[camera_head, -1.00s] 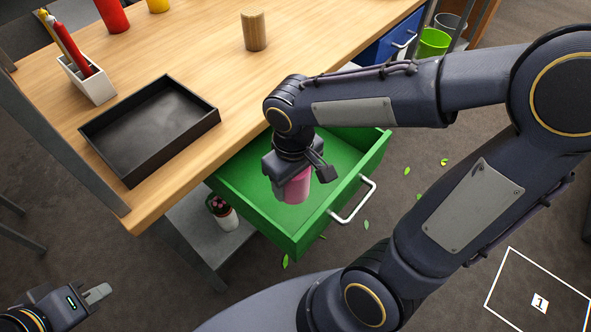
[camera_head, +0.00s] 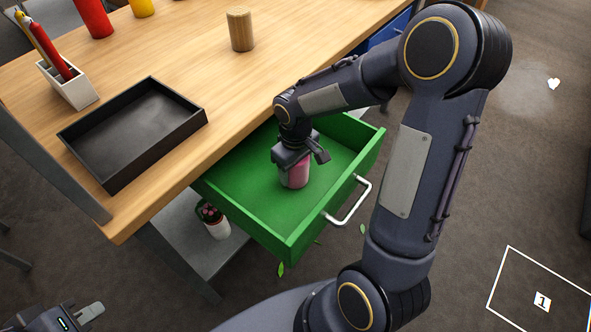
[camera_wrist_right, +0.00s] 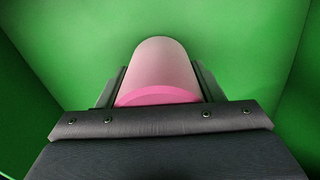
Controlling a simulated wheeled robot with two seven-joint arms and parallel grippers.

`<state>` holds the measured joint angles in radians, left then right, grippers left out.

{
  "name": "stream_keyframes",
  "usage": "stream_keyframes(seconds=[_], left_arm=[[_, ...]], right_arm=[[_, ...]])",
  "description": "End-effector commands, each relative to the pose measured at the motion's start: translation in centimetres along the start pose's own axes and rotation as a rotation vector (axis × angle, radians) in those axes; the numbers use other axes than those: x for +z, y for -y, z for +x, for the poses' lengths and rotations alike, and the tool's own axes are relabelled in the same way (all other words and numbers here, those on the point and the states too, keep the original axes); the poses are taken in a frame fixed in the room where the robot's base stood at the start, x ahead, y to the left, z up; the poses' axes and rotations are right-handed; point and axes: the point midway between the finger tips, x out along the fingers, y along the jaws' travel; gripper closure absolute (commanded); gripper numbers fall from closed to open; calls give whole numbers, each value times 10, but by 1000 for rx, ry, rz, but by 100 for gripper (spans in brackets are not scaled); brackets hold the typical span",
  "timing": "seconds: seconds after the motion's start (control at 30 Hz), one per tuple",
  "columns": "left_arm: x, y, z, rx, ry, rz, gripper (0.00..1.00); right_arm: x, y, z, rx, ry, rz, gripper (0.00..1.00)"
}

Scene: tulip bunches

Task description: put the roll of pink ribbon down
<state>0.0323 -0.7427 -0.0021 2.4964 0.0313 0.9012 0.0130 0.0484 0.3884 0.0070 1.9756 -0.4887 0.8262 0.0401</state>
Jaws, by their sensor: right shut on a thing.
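The roll of pink ribbon (camera_head: 295,176) is upright inside the open green drawer (camera_head: 238,192), at or just above its floor; I cannot tell whether it touches. My right gripper (camera_head: 300,165) is shut on the roll from above. In the right wrist view the roll (camera_wrist_right: 158,70) sits between the two fingers, with green drawer floor and walls around it. My left gripper (camera_head: 84,314) is at the bottom left, away from the drawer and empty; its fingers are only partly in view.
The wooden table (camera_head: 190,60) carries a black tray (camera_head: 130,165), a white pen holder (camera_head: 72,88), a wooden cylinder (camera_head: 241,30), a red cylinder (camera_head: 93,15). The drawer has a white handle (camera_head: 350,205). A potted plant (camera_head: 215,224) stands on the shelf below. Drawer floor around the roll is clear.

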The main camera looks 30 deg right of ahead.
Motion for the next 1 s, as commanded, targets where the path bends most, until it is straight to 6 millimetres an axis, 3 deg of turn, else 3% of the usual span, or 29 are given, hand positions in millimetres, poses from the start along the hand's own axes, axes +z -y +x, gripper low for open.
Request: stream_keyframes(seconds=[0.4,0.43,0.57,0.83,1.0], left_arm=[[2,2,4,0,0,0,100],[2,1,3,0,0,0,100],[1,1,3,0,0,0,100],[1,1,2,0,0,0,100],[-2,-2,-3,0,0,0,100]], right_arm=[[0,0,8,1,-2,0,64],[0,0,7,0,-2,0,36],[0,0,6,0,-2,0,19],[0,0,6,0,-2,0,18],[-1,0,-9,1,-4,1,18]])
